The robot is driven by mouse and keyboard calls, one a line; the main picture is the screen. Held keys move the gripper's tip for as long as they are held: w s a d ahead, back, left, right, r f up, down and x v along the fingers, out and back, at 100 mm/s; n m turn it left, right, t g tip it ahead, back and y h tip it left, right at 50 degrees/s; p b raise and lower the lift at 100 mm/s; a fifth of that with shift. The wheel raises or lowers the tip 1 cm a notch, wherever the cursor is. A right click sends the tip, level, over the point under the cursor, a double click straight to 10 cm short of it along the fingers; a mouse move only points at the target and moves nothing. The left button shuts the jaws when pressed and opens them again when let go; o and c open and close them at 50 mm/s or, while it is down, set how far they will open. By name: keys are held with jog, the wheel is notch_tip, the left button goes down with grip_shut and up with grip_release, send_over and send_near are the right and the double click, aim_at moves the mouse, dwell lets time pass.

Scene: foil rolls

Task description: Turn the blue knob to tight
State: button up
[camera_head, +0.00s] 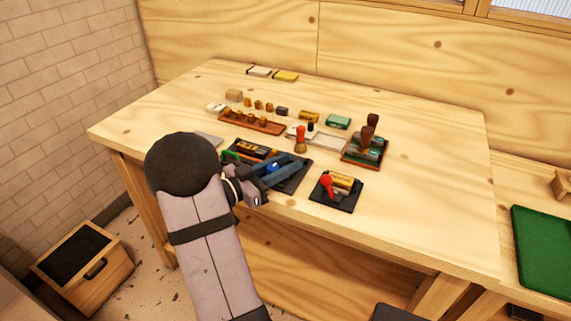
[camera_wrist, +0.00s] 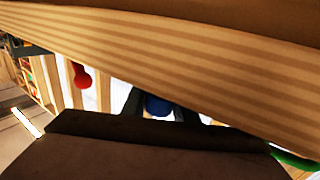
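The blue knob (camera_head: 271,166) is on a dark base plate (camera_head: 296,183) near the front edge of the table, left of centre. My gripper (camera_head: 288,162) reaches over this plate from the front left, with its two fingers apart, one on each side of the knob. The wrist view also shows the blue knob (camera_wrist: 157,106) between the dark fingers. A light gap shows beside the right finger. Whether either finger touches the knob cannot be made out. The knob's lower part and any tightness marking are hidden.
A red-handled part (camera_head: 300,140) stands just behind the fingers. Another dark plate with a red lever (camera_head: 327,185) lies to the right. A rack with brown-handled tools (camera_head: 366,152) and a row of small brass pieces (camera_head: 257,106) are farther back. The table's right side is clear.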

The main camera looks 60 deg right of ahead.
jog(key=shift+s+a+r+m+g+y+p, duration=0.1)
jog(key=shift+m+g+y+p, duration=0.25)
jog(key=shift+g, duration=0.2)
jog(key=shift+s+r+m+g+y+p, duration=0.15)
jog(key=shift+m+g+y, duration=0.1)
jog(key=shift+m+g, duration=0.25)
jog(key=shift+s+a+f+m+g+y, duration=0.1)
jog(key=shift+m+g+y, duration=0.3)
jog(key=shift+g, duration=0.1)
jog(key=shift+s+a+f+m+g+y, duration=0.1)
jog(key=shift+m+g+y, duration=0.25)
jog(key=shift+g+y, duration=0.1)
jog(key=o, duration=1.1)
jog(key=shift+c, duration=0.2)
jog(key=shift+b+v, duration=0.3)
jog(key=shift+v, duration=3.4)
